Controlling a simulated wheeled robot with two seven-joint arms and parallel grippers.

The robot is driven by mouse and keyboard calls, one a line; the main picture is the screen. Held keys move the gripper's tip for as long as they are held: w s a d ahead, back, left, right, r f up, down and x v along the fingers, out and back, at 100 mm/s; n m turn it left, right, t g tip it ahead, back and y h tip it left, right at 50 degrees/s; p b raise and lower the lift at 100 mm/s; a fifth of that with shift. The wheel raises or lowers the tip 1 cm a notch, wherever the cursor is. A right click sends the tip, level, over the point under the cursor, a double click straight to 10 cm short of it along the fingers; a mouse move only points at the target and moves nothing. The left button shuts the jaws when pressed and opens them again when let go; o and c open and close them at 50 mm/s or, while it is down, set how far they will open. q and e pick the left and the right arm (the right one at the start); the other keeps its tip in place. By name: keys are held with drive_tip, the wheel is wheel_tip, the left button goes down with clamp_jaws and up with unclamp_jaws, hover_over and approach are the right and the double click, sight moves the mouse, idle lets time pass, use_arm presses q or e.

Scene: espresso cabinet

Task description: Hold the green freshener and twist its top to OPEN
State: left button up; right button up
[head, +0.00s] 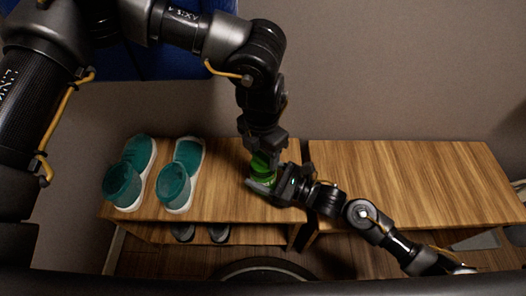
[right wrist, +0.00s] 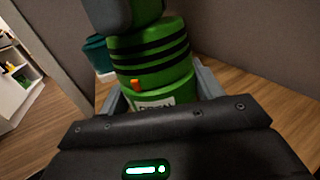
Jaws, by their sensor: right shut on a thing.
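The green freshener (head: 262,164) is upright above the right end of the left wooden bench. In the right wrist view the freshener (right wrist: 150,60) shows black bands, a small orange mark and a white label below it, partly hidden, seemingly reading OPEN. My right gripper (head: 262,184) is shut around its lower body, with a grey finger on each side in the right wrist view (right wrist: 160,97). My left gripper (head: 265,147) points down at the freshener's top. A dark finger covers part of the top; whether it is clamped is hidden.
Two teal and white shoes (head: 129,176) (head: 182,176) stand on the left bench (head: 225,190). Dark footwear (head: 219,233) sits on the shelf below. A second wooden bench (head: 400,180) to the right has a clear top. A plain wall (head: 400,80) rises behind.

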sight(262, 154)
use_arm(q)
drive_tip(key=c, duration=0.5)
drive_tip(key=shift+n, duration=1.4)
drive_tip(key=o, duration=1)
wheel_tip(262, 154, up, 12)
drive_tip(key=shift+a, duration=0.15)
drive_tip(key=shift+w, duration=0.1)
use_arm(e)
drive_tip(key=o, duration=1.4)
drive_tip(key=shift+c, duration=0.2)
